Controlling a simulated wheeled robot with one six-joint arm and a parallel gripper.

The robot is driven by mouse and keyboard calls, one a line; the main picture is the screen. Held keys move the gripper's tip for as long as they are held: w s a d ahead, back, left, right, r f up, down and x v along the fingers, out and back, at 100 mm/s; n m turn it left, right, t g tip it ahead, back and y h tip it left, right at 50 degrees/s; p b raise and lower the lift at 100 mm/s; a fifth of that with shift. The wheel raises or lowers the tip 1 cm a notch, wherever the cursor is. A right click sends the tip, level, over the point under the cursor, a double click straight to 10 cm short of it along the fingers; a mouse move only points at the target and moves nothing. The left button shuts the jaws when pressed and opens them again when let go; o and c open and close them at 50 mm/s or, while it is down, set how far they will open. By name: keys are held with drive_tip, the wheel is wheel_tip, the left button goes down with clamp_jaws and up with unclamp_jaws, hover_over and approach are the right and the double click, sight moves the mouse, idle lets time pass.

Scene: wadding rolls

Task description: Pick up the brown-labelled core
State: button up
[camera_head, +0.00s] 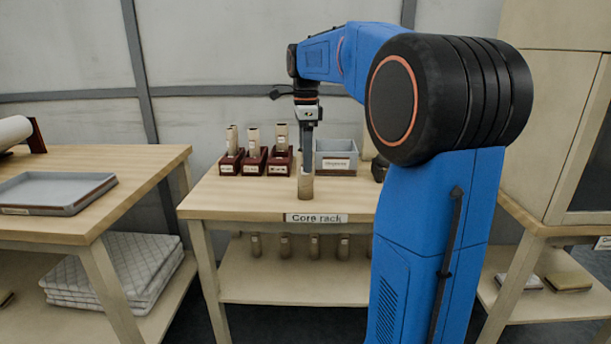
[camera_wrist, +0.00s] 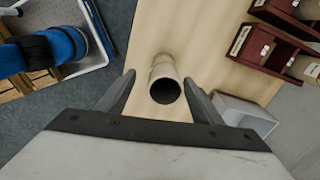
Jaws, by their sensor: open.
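A hollow tan-brown core (camera_head: 305,187) stands upright on the table near its front edge, just behind the "Core rack" sign. It also shows in the wrist view (camera_wrist: 162,68), with its dark open end facing the camera. I cannot make out a brown label on it. My gripper (camera_head: 308,168) points down over this core. In the wrist view my gripper (camera_wrist: 159,78) is open, with one finger on each side of the core and gaps visible. Other pale cores (camera_head: 253,139) stand in dark red holders (camera_head: 254,166) at the back left of the table.
A grey labelled bin (camera_head: 337,164) stands behind and right of the core. The "Core rack" sign (camera_head: 316,218) is on the table's front edge. More cores (camera_head: 314,246) stand on the lower shelf. A left table holds a grey tray (camera_head: 50,195). The tabletop left of the core is clear.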

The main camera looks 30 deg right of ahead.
sight(305, 180)
drive_tip(key=f, duration=0.4)
drive_tip(key=shift+w+d, duration=0.2)
drive_tip(key=shift+w, duration=0.1)
drive_tip(key=shift+f, duration=0.6)
drive_tip(key=c, duration=1.1)
drive_tip(key=shift+c, duration=0.2)
drive_tip(key=shift+r, duration=0.1)
